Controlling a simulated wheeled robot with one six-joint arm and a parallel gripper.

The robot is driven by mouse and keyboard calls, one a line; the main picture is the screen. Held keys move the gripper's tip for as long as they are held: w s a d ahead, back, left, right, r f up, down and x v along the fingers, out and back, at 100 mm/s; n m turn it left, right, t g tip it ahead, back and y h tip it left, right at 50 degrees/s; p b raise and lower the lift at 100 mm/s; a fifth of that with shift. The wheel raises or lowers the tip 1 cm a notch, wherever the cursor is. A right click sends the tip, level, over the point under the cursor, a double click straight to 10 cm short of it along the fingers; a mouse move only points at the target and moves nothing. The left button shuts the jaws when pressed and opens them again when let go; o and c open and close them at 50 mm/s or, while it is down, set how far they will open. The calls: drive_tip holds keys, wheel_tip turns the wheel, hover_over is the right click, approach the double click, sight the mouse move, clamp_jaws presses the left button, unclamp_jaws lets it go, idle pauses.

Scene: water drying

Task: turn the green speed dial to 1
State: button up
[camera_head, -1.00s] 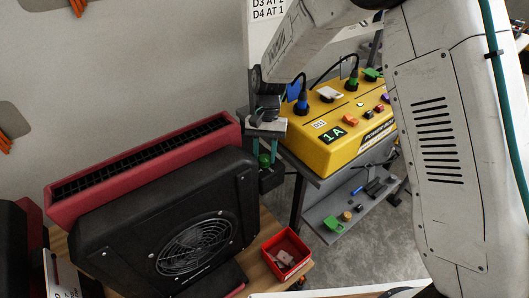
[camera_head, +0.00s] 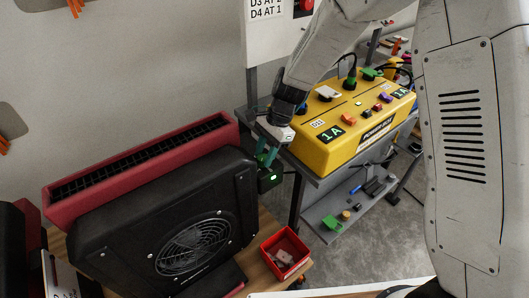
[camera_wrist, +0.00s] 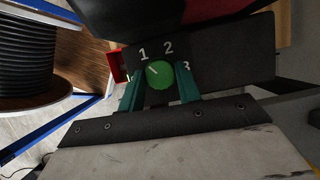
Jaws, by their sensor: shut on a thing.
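The green speed dial (camera_wrist: 161,77) sits on a dark panel (camera_wrist: 225,55) marked 1, 2 and 3 in the wrist view. Its short white mark points up and left, roughly toward the 1. My gripper (camera_wrist: 160,86) has one teal finger on each side of the dial and is shut on it. In the head view my gripper (camera_head: 267,157) reaches down to the black control box (camera_head: 268,183) at the right end of the black blower (camera_head: 165,225). A green glow shows on that box, and the dial itself is hidden there.
A yellow power box (camera_head: 345,130) with a green 1A display stands on a grey cart (camera_head: 310,170) close behind my gripper. A red bin (camera_head: 284,253) stands right of the blower. In the wrist view, a black ribbed reel (camera_wrist: 40,55) lies at the left.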

drive_tip(key=shift+m, duration=0.5)
drive_tip(key=shift+t, duration=0.3)
drive_tip(key=o, duration=1)
drive_tip(key=shift+c, duration=0.2)
drive_tip(key=v, duration=0.7)
drive_tip(key=shift+d+r, duration=0.2)
drive_tip(key=shift+r, duration=0.15)
